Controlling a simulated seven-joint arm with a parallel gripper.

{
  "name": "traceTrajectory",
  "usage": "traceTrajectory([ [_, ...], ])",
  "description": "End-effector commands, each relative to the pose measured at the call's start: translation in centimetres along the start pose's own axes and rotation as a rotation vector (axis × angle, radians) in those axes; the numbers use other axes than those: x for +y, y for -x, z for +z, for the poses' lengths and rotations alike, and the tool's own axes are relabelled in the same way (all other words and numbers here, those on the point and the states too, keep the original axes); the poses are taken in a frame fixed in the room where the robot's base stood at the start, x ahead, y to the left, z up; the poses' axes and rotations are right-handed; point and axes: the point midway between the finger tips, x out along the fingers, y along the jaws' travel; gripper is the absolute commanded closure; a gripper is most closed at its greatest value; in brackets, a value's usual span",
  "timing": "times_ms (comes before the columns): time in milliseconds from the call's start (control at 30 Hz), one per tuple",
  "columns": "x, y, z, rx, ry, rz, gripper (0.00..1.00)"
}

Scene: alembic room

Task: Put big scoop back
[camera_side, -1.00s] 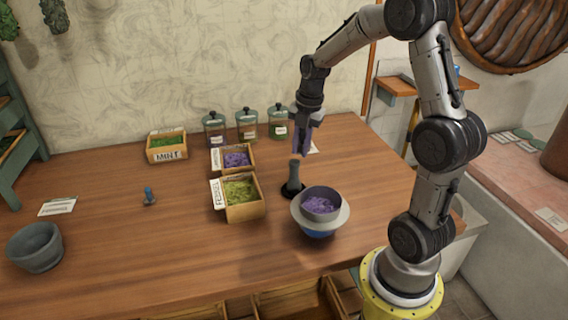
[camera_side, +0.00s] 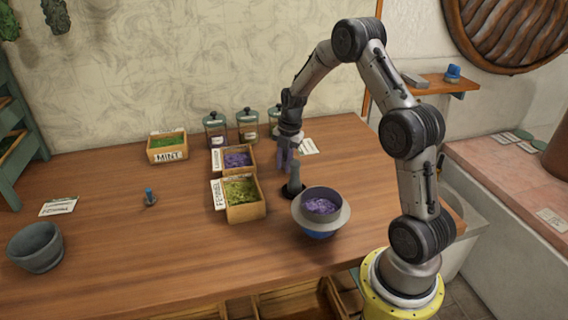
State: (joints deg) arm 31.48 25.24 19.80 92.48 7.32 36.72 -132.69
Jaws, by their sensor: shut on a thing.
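My gripper (camera_side: 284,160) is shut and points down, in the middle of the table near the back, to the right of the lavender box (camera_side: 238,160). A dull purple-grey shape hangs at its jaws. It seems to be the big scoop, but it is small and I cannot separate it clearly from the fingers. Just below and right of the jaws a grey-green post (camera_side: 294,183) stands upright on a dark round base. The jaws overlap its top in this view, and I cannot tell whether they touch.
A bowl of purple bits (camera_side: 321,207) stands in front right of the post. A fennel box (camera_side: 241,198), mint box (camera_side: 167,146) and lidded jars (camera_side: 216,128) stand nearby. A small blue-topped item (camera_side: 150,196) and grey mortar (camera_side: 36,246) are left. The left middle is mostly clear.

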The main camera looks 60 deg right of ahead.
Motion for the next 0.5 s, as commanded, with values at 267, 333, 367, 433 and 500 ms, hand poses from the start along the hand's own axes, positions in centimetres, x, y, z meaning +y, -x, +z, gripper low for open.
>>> traceTrajectory([
  [267, 0.01, -0.07, 0.02, -0.001, 0.0, 0.001, 1.0],
  [333, -0.01, -0.26, 0.02, -0.001, 0.0, 0.002, 1.0],
  [367, -0.01, -0.34, 0.02, -0.001, 0.0, 0.002, 1.0],
  [433, 0.0, -0.29, 0.03, -0.001, 0.0, 0.002, 0.67],
  [500, -0.01, -0.29, 0.02, -0.001, 0.0, 0.002, 0.54],
])
